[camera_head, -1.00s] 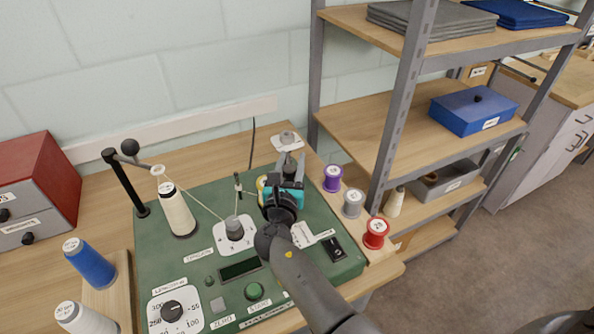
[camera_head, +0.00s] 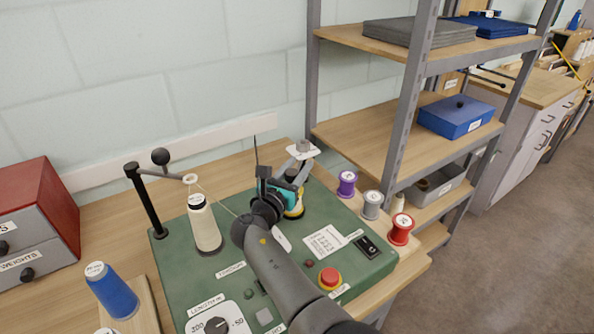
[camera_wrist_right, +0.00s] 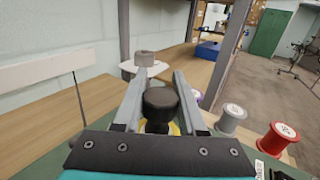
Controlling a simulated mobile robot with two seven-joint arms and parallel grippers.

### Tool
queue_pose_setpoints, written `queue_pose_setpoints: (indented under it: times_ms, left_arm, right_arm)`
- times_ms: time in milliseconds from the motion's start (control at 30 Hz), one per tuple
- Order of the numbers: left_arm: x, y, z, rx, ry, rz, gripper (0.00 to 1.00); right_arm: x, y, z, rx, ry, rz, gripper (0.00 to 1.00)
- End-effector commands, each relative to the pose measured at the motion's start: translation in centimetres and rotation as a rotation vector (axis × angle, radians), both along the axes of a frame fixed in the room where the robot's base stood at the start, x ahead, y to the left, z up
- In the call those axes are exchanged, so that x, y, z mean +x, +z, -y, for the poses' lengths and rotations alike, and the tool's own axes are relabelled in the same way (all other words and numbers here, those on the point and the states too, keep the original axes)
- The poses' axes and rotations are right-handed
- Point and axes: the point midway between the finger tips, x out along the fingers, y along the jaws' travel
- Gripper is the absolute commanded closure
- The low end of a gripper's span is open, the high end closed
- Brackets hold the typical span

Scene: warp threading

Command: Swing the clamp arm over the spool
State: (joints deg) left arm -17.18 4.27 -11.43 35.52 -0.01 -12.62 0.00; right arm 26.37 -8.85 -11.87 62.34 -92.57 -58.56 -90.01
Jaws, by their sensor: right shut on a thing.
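My right gripper (camera_head: 283,178) is over the back of the green machine (camera_head: 215,280), its fingers pointing toward the wall. In the right wrist view its two grey fingers (camera_wrist_right: 158,95) stand on either side of a round black knob (camera_wrist_right: 160,103), and it is shut on this knob. The knob appears to be the clamp arm's handle; the arm itself is mostly hidden. A yellow spool (camera_head: 296,209) shows partly beside and below the gripper. A bit of yellow (camera_wrist_right: 174,129) also shows beneath the knob in the wrist view. My left gripper is not in view.
A cream thread cone (camera_head: 205,228) and a black post (camera_head: 146,200) stand left of the gripper. Purple (camera_head: 346,184), grey (camera_head: 371,205) and red (camera_head: 400,229) spools line the right edge. A grey cylinder (camera_head: 303,147) stands behind. Shelves (camera_head: 405,130) rise at right.

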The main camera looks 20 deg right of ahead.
Motion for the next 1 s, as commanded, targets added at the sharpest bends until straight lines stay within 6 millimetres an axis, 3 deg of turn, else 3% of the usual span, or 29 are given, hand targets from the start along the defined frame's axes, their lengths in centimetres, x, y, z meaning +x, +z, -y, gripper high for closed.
queue_pose_setpoints:
  times_ms: [333,367,600,1000]
  left_arm:
    - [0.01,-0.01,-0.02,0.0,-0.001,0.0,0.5]
    - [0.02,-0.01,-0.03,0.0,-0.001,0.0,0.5]
    - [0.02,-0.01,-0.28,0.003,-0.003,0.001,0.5]
    - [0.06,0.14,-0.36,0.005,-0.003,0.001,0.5]
  right_arm:
    - [0.07,0.01,-0.22,0.003,0.003,0.0,1.0]
    - [0.07,0.01,-0.22,0.004,0.003,0.001,0.58]
    - [0.05,0.03,-0.13,0.002,0.001,0.001,0.31]
    - [0.05,0.05,0.26,0.001,-0.001,0.0,0.3]
